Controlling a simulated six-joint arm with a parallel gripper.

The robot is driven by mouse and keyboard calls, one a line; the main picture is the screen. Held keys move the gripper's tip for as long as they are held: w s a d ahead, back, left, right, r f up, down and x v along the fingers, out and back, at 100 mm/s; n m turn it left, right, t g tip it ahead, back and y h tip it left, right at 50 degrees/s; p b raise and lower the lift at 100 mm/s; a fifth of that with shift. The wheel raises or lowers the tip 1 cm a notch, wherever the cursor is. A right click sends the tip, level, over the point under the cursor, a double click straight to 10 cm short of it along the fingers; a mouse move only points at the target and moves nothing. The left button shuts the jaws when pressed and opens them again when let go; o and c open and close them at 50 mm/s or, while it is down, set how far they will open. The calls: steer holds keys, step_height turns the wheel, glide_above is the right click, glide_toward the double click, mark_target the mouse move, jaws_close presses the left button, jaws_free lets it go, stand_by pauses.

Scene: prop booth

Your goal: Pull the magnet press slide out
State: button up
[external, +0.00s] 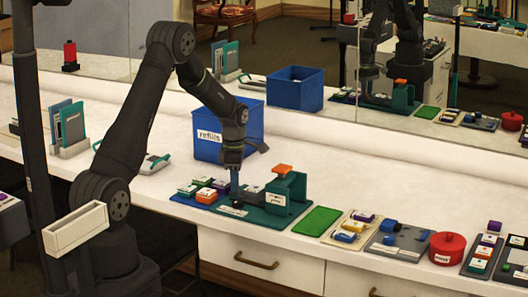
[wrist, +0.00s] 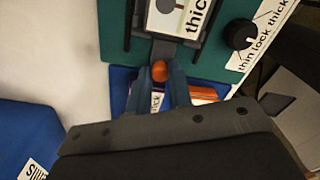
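The magnet press (external: 296,194) is a teal block on a flat teal base with an orange top piece, on the counter in the external view. Its dark grey slide (wrist: 180,52) shows in the wrist view, with a block labelled "thic..." on it and a small round orange knob (wrist: 160,71) at its near end. My gripper (external: 235,190) points down at the left side of the press. In the wrist view my gripper's fingers (wrist: 161,76) stand on both sides of the knob, with no clear gap. A black dial (wrist: 238,37) labelled thin, lock, thick sits beside the slide.
A blue tray (external: 180,199) with several coloured blocks lies left of the press. A blue "refills" bin (external: 207,135) stands behind. A green mat (external: 316,220), small trays and a red round container (external: 447,248) lie to the right. A mirror backs the counter.

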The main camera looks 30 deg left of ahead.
steer(key=o, duration=0.4)
steer(key=shift+a, duration=0.3)
steer(key=shift+c, duration=0.2)
steer(key=shift+o, duration=0.3)
steer(key=shift+d, duration=0.1)
steer(key=shift+r, duration=0.1)
step_height(320, 180, up, 17)
steer(key=shift+w+r, duration=0.15)
step_height(320, 180, down, 17)
steer(key=shift+d+f, duration=0.1)
steer(key=shift+f, duration=0.1)
steer(key=shift+d+f, duration=0.1)
